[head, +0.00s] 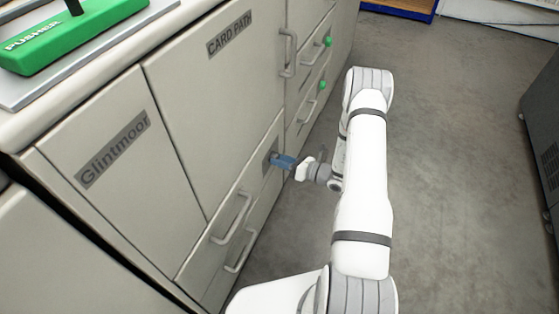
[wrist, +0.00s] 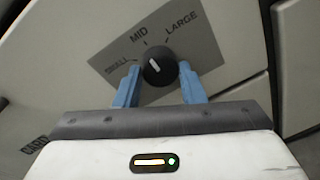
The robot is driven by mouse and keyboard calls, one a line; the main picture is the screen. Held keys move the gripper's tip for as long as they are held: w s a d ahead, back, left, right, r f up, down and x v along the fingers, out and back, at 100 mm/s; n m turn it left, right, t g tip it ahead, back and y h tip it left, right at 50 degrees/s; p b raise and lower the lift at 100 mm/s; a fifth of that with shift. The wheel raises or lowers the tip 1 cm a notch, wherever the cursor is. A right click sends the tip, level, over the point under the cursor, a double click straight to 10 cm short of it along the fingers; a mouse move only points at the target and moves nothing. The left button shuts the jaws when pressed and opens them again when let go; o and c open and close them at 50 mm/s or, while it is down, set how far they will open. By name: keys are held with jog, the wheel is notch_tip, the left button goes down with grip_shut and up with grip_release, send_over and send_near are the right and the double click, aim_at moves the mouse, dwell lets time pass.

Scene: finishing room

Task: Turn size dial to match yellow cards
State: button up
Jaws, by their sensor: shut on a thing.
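The size dial (wrist: 159,68) is a round black knob on a grey plate (wrist: 190,45) marked SMALL, MID and LARGE. Its white pointer line slants to the upper left, seemingly between SMALL and MID. My gripper (wrist: 160,80) has its blue fingers shut on the dial, one on each side. In the head view, my gripper (head: 276,160) meets the cabinet front at the plate, above a drawer handle, and hides the dial there. No yellow cards show in either view.
The cabinet front carries a CARD PATH label (head: 229,33), a Glintmoor label (head: 113,150), protruding drawer handles (head: 231,218) and green knobs (head: 323,85). A green PUSHER block (head: 55,38) lies on top. Grey floor (head: 450,130) is clear to the right, up to a dark unit (head: 542,120).

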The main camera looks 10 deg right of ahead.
jog(key=shift+w+d, duration=0.15)
jog(key=shift+d, duration=0.05)
jog(key=o, duration=0.8)
jog(key=shift+c, duration=0.2)
jog(key=shift+o, duration=1.1)
jog(key=shift+a, duration=0.1)
jog(key=p+v, duration=0.1)
jog(key=v, duration=0.7)
jog(key=shift+a, duration=0.1)
